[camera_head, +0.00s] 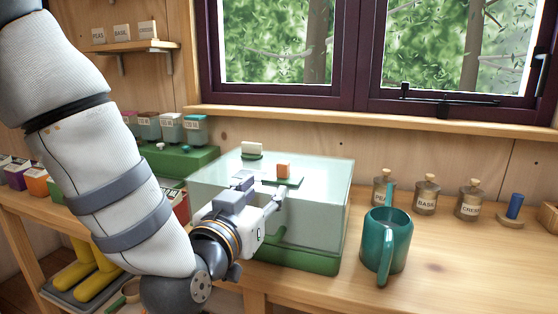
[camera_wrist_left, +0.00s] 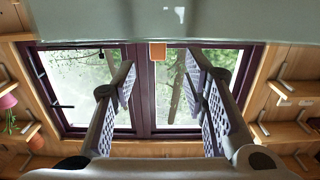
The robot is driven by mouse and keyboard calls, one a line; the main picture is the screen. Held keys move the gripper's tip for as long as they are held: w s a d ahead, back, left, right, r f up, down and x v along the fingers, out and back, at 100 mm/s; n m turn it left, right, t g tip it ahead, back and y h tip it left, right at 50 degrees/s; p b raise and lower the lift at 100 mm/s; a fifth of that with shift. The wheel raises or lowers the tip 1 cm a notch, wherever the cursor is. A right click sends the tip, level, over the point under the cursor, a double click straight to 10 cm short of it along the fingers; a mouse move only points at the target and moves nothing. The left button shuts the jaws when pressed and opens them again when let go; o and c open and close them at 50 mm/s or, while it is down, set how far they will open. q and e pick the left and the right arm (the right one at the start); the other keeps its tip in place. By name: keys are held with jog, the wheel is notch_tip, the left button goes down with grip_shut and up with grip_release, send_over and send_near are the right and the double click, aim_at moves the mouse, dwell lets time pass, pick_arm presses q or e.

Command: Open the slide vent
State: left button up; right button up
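A translucent pale-green box lid (camera_head: 315,215) on a green tray (camera_head: 300,259) stands on the bench. On its top, an orange knob (camera_head: 283,171) sits on a dark green strip, which looks like the slide vent. A cream block (camera_head: 252,148) sits farther back on the top. My left gripper (camera_head: 262,190) is at the front left of the lid, short of the orange knob. In the left wrist view, its fingers (camera_wrist_left: 160,75) are spread and empty. The orange knob (camera_wrist_left: 157,52) shows beyond and between the fingertips, below the pale lid surface (camera_wrist_left: 110,25). My right gripper is not in view.
A teal mug (camera_head: 387,245) stands right of the box. Several corked jars (camera_head: 426,196) line the back of the bench. Labelled pots (camera_head: 195,130) stand behind my left arm. The window (camera_head: 370,50) is behind. The bench at front right is clear.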

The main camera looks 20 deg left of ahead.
aim_at(281, 170)
pick_arm(q)
jog(key=shift+w+r, duration=0.25)
jog(key=shift+r, duration=0.35)
jog(key=w, duration=0.3)
jog(key=w+b, duration=0.1)
jog(key=w, duration=0.5)
jog(key=shift+w+d+f, duration=0.25)
jog(key=shift+w+d, duration=0.1)
jog(key=shift+w, duration=0.05)
jog(key=shift+w+r, duration=0.25)
jog(key=shift+w, duration=0.25)
grip_shut()
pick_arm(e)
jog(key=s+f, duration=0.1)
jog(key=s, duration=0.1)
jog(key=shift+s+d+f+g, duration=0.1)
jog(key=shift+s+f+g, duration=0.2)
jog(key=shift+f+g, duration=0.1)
